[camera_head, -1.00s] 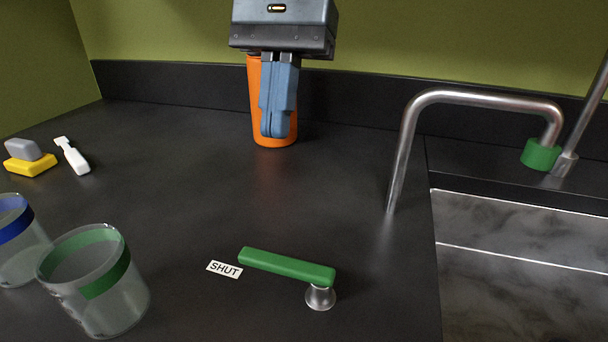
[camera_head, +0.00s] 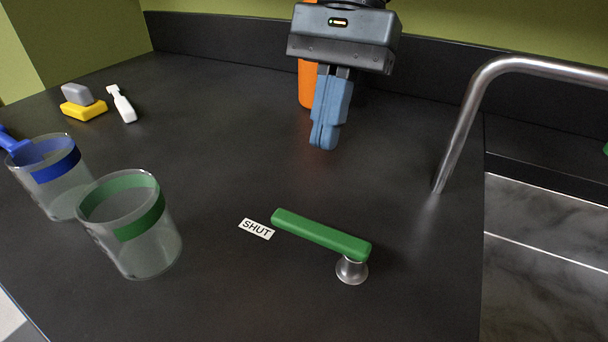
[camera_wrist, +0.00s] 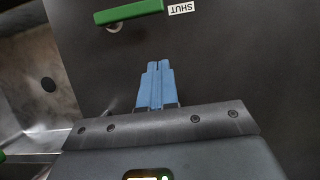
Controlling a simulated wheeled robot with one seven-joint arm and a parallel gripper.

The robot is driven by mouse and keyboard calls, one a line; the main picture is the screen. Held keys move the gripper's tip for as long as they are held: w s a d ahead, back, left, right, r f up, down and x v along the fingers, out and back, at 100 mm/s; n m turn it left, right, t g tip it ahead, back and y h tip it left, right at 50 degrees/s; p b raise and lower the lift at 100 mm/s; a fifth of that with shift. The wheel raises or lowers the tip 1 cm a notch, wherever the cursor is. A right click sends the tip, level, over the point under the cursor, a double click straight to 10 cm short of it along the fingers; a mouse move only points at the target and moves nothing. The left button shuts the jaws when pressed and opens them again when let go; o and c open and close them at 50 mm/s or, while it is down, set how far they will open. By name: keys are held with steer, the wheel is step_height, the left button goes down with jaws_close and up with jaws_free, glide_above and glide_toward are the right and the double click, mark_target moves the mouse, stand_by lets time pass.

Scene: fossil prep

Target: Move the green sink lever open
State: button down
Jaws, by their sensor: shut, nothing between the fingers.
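The green sink lever (camera_head: 320,233) lies over the dark counter on a round metal post (camera_head: 352,270) at its right end. Its free left end points at a white label reading SHUT (camera_head: 257,229). My gripper (camera_head: 323,146) has blue fingers closed together with nothing between them. It is above the counter, behind the lever and apart from it. In the wrist view the lever (camera_wrist: 128,12) shows at the top edge, beyond the fingertips (camera_wrist: 158,64), with the SHUT label (camera_wrist: 181,8) beside its free end.
A curved metal faucet (camera_head: 464,120) and the sink (camera_head: 545,270) are at the right. A green-banded cup (camera_head: 150,250) and a blue-banded cup (camera_head: 62,195) stand at the left. An orange cylinder (camera_head: 306,85) is behind my gripper. The counter between my gripper and the lever is clear.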

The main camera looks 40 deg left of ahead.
mark_target(318, 243)
steer(key=x, duration=0.3)
steer(key=shift+s+f, duration=0.1)
steer(key=shift+f, duration=0.15)
steer(key=s, duration=0.3)
steer(key=shift+d+f, duration=0.1)
steer(key=shift+d, duration=0.25)
steer(key=shift+s+d, duration=0.15)
steer(key=shift+s, duration=0.35)
